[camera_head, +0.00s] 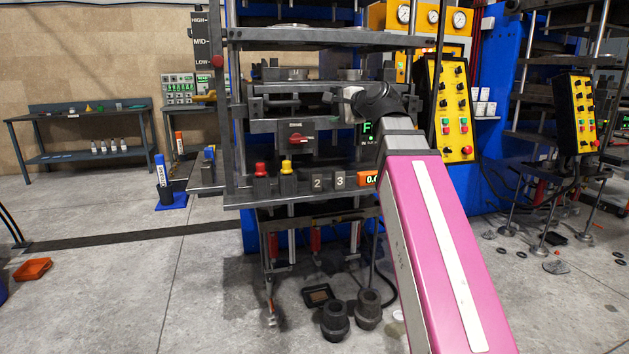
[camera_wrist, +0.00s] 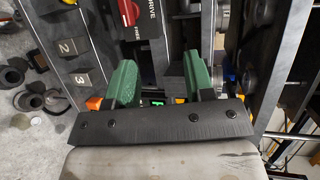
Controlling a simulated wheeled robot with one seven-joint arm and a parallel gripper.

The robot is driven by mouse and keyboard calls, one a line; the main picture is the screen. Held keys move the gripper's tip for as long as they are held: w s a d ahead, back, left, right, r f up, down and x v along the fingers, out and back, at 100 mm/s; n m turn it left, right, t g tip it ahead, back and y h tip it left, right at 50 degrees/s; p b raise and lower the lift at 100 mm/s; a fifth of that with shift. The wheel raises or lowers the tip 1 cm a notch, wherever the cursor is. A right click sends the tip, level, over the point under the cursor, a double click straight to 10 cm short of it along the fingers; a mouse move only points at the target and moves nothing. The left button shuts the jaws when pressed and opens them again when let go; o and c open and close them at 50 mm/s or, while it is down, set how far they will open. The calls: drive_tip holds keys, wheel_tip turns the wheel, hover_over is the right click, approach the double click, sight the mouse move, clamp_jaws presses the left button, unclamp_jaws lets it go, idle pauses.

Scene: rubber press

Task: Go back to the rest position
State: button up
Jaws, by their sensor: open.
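My gripper (camera_wrist: 161,82) shows in the wrist view as two green fingers, set apart with nothing held between them. Beyond the fingers are parts of the press. In the head view my pink and grey arm reaches up from the lower right to the front of the press (camera_head: 300,41). The arm's dark wrist end is in front of the press's middle level, and the fingers cannot be made out there. A red-handled control (camera_head: 299,138) is on the press front, left of the wrist. It also shows in the wrist view (camera_wrist: 129,12), beyond the fingers.
A ledge with numbered blocks (camera_head: 317,183), a red knob (camera_head: 260,169) and a yellow knob (camera_head: 286,166) runs below the wrist. A yellow control panel (camera_head: 455,110) hangs close right of the arm. Dark cylinders (camera_head: 335,320) stand on the floor. Open floor lies left.

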drive_tip(key=w+d+f+n+g+h, duration=0.1)
drive_tip(key=d+f+n+g+h, duration=0.2)
drive_tip(key=f, duration=1.4)
drive_tip(key=d+f+n+g+h, duration=0.2)
drive_tip(key=d+f+g, duration=0.1)
drive_tip(key=f, duration=1.5)
drive_tip(key=s+d+f+n+g+h, duration=0.1)
drive_tip(key=s+f, duration=0.3)
drive_tip(key=f, duration=0.5)
drive_tip(key=s+d+f+n+g+h, duration=0.2)
drive_tip(key=s+f, duration=0.3)
drive_tip(key=f, duration=0.4)
drive_tip(key=s+d+f+n+g+h, duration=0.1)
drive_tip(key=s+d+f+n+g, duration=0.2)
drive_tip(key=f, duration=0.6)
drive_tip(key=shift+s+d+h, duration=0.4)
drive_tip(key=shift+s, duration=0.55)
